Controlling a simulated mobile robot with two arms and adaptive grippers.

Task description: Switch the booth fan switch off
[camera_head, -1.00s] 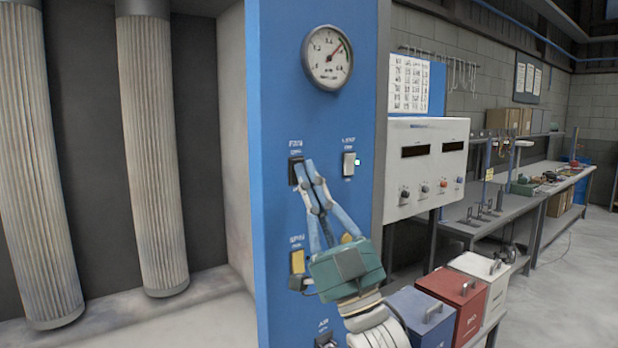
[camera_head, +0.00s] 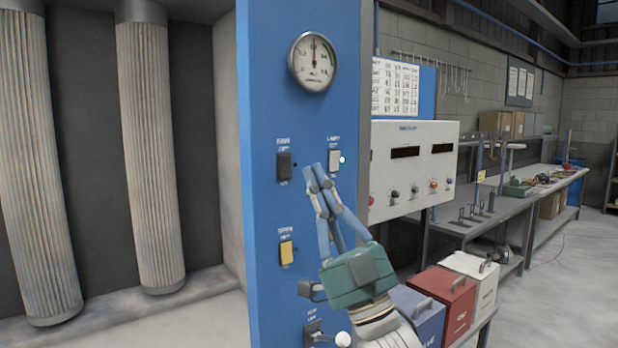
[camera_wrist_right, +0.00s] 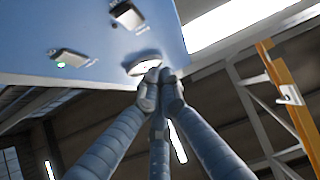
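The fan switch (camera_head: 284,166) is a dark rocker under a "FAN" label on the blue panel (camera_head: 262,90). In the right wrist view the fingertips (camera_wrist_right: 157,77) also meet. My left gripper is out of view.
A yellow switch (camera_head: 286,253) is below. Metal boxes (camera_head: 443,300) stand at the lower right.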

